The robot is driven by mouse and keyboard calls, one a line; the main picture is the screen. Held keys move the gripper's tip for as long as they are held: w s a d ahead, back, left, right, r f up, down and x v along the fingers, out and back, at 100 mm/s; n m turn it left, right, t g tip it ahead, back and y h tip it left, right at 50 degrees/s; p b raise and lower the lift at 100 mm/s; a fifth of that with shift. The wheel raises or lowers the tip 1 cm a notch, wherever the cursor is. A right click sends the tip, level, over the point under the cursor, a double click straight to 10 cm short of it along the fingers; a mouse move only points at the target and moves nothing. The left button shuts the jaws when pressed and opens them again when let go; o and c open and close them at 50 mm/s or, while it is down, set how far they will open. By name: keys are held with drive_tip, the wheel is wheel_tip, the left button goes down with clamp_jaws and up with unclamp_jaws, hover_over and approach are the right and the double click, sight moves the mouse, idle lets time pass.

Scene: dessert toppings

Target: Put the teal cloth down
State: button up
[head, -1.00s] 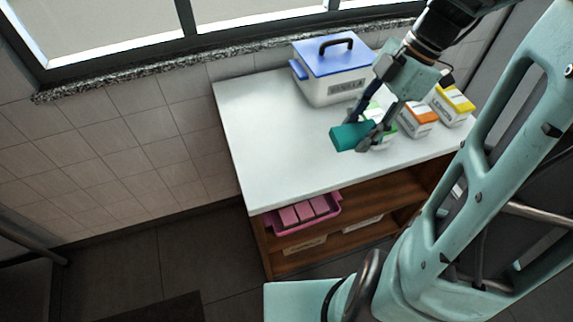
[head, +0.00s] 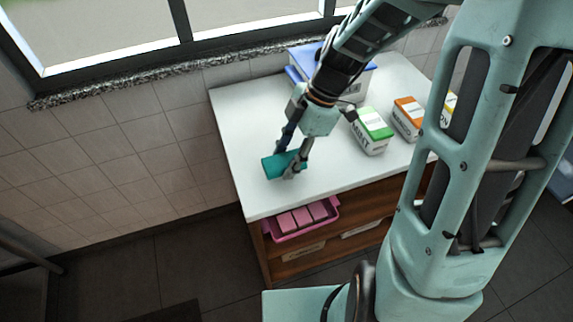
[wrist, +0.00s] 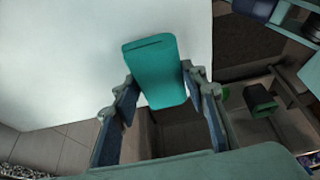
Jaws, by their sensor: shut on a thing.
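The teal cloth (head: 278,164) is a folded, block-like piece over the left part of the white counter top. It also shows in the wrist view (wrist: 155,68), between the fingers with its far end sticking out past them. My gripper (head: 288,166) is shut on the cloth and points down at the counter. In the wrist view my gripper (wrist: 160,95) has one finger on each side of the cloth. I cannot tell whether the cloth touches the counter or is just above it.
On the white counter (head: 245,115), a green-lidded box (head: 371,130), an orange-lidded box (head: 407,117) and a blue-lidded container (head: 302,62), partly hidden by my arm, stand at the back and right. A pink tray (head: 302,218) sits on the shelf below. The counter's left part is clear.

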sight(291, 158)
drive_tip(key=shift+f, duration=1.55)
drive_tip(key=shift+f+b, duration=0.2)
drive_tip(key=shift+b, duration=0.1)
drive_tip(key=o, duration=1)
drive_tip(key=shift+r, duration=0.1)
drive_tip(key=shift+r, duration=0.15)
drive_tip(key=p+v, duration=0.1)
drive_tip(key=v, duration=1.1)
